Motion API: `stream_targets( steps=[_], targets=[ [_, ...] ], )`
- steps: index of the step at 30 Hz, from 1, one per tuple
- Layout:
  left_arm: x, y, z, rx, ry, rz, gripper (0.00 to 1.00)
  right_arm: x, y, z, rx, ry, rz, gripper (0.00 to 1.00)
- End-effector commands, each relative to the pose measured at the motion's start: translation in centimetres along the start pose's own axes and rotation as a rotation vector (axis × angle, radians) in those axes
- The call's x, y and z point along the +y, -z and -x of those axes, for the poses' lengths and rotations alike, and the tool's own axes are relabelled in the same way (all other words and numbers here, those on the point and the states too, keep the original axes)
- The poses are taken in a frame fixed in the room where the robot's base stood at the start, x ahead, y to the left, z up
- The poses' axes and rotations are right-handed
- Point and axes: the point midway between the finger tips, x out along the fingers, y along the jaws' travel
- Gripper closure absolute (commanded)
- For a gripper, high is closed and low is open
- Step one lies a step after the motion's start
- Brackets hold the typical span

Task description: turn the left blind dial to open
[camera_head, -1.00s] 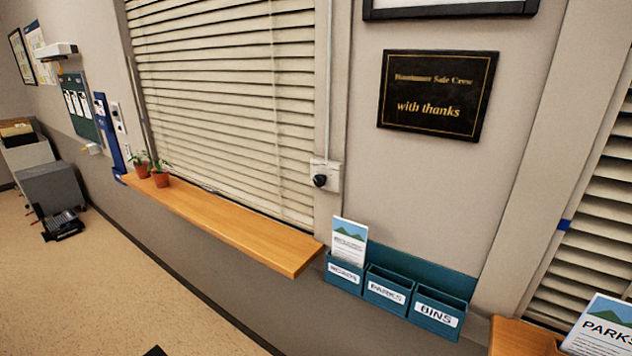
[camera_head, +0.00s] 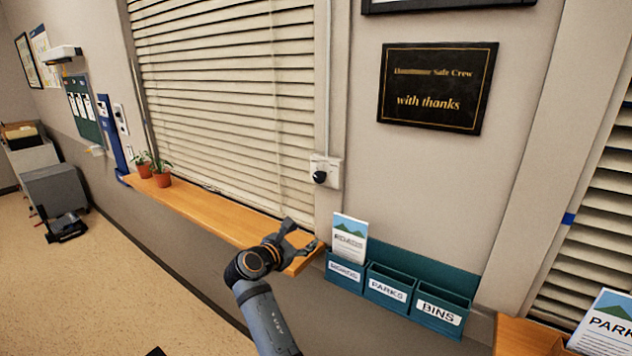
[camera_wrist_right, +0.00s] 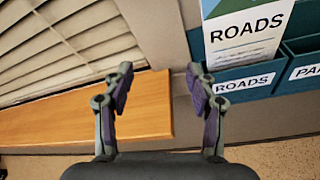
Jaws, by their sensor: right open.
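The blind dial (camera_head: 320,177) is a black round knob on a small white wall plate, to the right of the closed left blind (camera_head: 225,90) in the head view. My right gripper (camera_head: 302,236) is over the right end of the wooden sill, below the dial and apart from it. It is open and empty. In the right wrist view its two fingers (camera_wrist_right: 158,85) stand spread, with the sill (camera_wrist_right: 145,110) and the leaflet rack behind them. The dial does not show in the wrist view. My left gripper is not in view.
A teal leaflet rack (camera_head: 375,268) is on the wall right of my gripper, with a ROADS leaflet (camera_head: 348,240) in it. Two potted plants (camera_head: 161,178) stand at the sill's far end. A black plaque (camera_head: 437,88) hangs right of the dial. The wall around the dial is clear.

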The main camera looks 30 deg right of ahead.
Motion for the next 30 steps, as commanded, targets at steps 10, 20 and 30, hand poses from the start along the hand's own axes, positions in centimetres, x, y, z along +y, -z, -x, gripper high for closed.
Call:
stream_targets(
  steps=[10, 20, 30],
  targets=[
    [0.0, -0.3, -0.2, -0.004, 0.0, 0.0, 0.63, 6.2, -11.1, 4.0, -0.255, 0.053, 0.365, 0.42],
    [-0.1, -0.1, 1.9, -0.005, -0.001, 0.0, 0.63, 6.3, -12.7, -0.4, -0.258, 0.055, 0.365, 0.42],
    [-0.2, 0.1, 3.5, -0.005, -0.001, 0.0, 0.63, 6.2, -13.7, -5.7, -0.254, 0.052, 0.362, 0.42]
  ],
)
